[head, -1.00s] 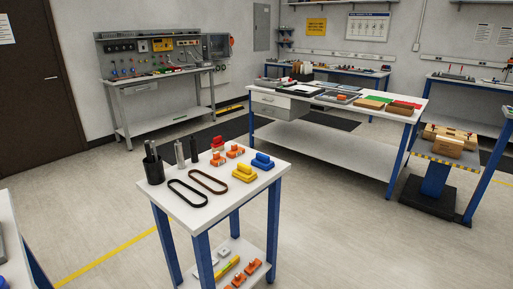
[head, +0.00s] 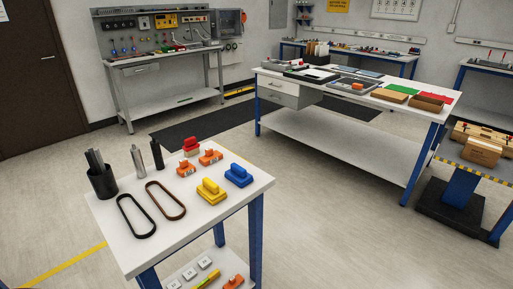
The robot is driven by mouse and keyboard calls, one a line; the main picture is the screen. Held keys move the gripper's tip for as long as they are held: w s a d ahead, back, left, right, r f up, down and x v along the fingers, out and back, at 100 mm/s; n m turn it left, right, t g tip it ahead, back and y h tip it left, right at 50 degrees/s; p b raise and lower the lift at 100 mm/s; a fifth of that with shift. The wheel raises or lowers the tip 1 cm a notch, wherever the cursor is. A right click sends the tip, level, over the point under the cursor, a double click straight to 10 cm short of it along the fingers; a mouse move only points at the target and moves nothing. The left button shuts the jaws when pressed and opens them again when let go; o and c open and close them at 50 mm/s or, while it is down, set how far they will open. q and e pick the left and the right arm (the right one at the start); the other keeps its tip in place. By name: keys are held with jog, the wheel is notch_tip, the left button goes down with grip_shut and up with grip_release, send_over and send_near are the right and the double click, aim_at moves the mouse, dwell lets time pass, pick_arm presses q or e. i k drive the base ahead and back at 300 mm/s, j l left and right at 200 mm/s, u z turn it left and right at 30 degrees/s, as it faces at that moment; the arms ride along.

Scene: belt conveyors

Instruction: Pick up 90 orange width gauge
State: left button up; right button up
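Two orange pieces lie on top of the small white table (head: 185,229): one orange piece (head: 186,169) near the red part and another orange piece (head: 210,157) behind it to the right. One more orange piece (head: 233,282) shows on the table's lower shelf, cut by the bottom edge of the picture. I cannot read a 90 on any of them, so I cannot tell which is the width gauge. Neither of my grippers is in view.
The table also holds a yellow part (head: 211,191), a blue part (head: 239,175), a red part (head: 190,146), two belts (head: 136,217) and a black cup (head: 102,183). Several white blocks (head: 205,262) lie below. A long bench (head: 345,147) stands behind; floor between is clear.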

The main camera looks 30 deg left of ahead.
aim_at(211, 156)
jog(key=i+z, duration=0.25)
jog(key=i, duration=1.05)
jog(key=i+u, duration=0.35)
jog(key=i+l+u, duration=0.15)
jog(key=u, duration=0.15)
jog(key=i+l+u, duration=0.2)
jog(key=u, duration=0.15)
jog(key=i+u, duration=0.15)
jog(key=u, duration=0.35)
jog(key=i+l+u, duration=0.15)
jog(key=u, duration=0.3)
jog(key=i+l+u, duration=0.1)
jog(key=l+u, duration=0.15)
jog(key=u, duration=0.25)
jog(key=i+l+u, duration=0.1)
jog(key=l+u, duration=0.15)
jog(key=u, duration=0.2)
jog(key=l+u, duration=0.25)
jog(key=u, duration=0.25)
jog(key=i, duration=0.05)
